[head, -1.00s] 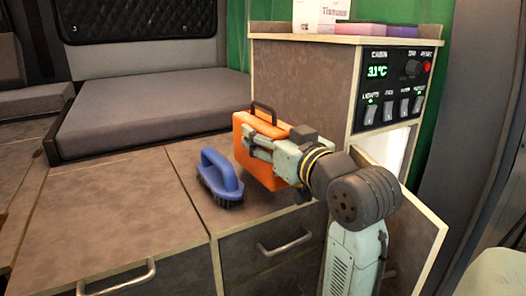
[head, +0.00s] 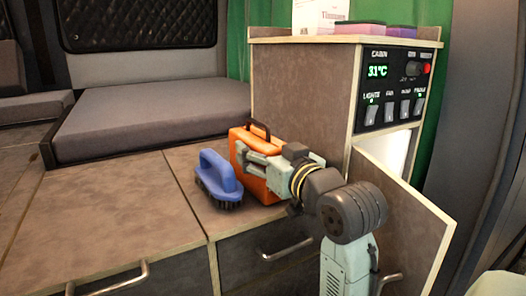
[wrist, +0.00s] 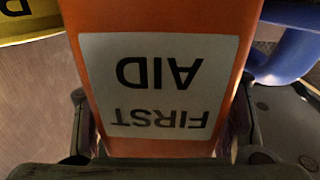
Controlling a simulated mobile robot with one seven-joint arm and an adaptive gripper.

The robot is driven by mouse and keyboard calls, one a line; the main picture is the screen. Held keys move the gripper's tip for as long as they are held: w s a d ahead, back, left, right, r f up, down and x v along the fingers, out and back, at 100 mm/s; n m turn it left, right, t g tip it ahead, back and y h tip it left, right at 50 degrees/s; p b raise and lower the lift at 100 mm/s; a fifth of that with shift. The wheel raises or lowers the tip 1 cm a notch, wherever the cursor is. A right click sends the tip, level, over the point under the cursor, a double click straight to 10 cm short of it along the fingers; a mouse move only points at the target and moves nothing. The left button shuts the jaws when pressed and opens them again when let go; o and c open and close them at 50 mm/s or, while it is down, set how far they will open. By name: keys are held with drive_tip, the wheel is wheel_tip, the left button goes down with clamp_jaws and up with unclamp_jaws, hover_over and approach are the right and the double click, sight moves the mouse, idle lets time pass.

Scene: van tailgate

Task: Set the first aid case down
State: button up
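The orange first aid case (head: 240,150) stands upright with its dark handle on top, low over the brown worktop (head: 110,205). I cannot tell whether its base touches the worktop. My gripper (head: 262,163) is shut on the case from the side. In the wrist view the case (wrist: 160,20) fills the space between my fingers, its white FIRST AID label upside down. My gripper (wrist: 160,130) has one finger along each side of it.
A blue brush (head: 218,180) lies close left of the case. The wrist view also shows a yellow object (wrist: 28,28), partly cut off. A cabinet (head: 300,95) with a control panel (head: 390,88) stands behind right, its door (head: 405,215) open. The left worktop is clear.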

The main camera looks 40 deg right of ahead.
drive_tip(key=o, duration=0.4)
drive_tip(key=shift+r, duration=0.1)
drive_tip(key=b+v, duration=0.2)
drive_tip(key=v, duration=1)
